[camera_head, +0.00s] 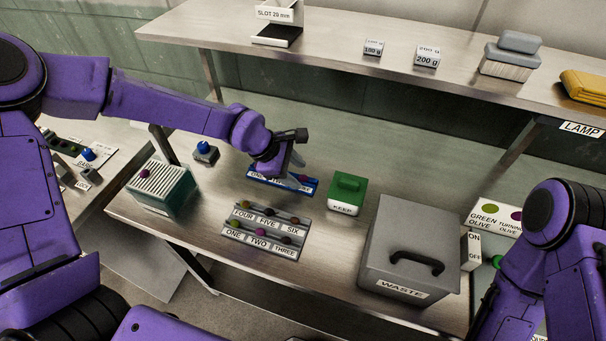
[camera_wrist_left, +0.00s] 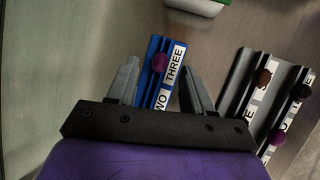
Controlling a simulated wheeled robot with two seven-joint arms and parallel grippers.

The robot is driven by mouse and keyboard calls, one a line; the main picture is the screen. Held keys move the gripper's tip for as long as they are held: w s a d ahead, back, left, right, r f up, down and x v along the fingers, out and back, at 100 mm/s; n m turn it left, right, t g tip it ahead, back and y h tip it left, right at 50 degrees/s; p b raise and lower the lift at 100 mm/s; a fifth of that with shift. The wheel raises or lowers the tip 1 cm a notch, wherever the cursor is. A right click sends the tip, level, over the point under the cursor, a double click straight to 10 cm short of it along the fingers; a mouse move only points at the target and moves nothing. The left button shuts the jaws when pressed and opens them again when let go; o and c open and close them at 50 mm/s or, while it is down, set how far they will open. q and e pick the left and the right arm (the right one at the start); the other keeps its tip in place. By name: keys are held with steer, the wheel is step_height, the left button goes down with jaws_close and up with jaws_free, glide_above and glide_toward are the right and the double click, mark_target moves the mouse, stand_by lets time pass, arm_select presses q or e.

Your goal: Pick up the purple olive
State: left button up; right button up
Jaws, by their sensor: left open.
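A purple olive (camera_wrist_left: 160,62) lies on the blue rack (camera_wrist_left: 153,44) beside the label THREE. The same rack (camera_head: 262,181) shows in the head view with the olive (camera_head: 303,178) near its right end. My left gripper (camera_wrist_left: 160,66) is open, and in the wrist view the olive appears between its fingertips; I cannot tell how far above it they are. In the head view my left gripper (camera_head: 289,160) hangs over the rack and hides part of it. My right arm is at the right edge; its gripper is not in view.
A grey rack (camera_head: 266,222) with several olives, one magenta, stands in front. A ridged green box (camera_head: 163,190) with a purple ball on top is left. A green KEEP box (camera_head: 346,193) and a grey WASTE bin (camera_head: 412,240) stand right. A shelf (camera_head: 340,48) runs behind.

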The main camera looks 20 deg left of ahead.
arm_select(q)
steer(key=shift+x, duration=0.8)
steer(key=shift+r, duration=0.1)
steer(key=c, duration=0.8)
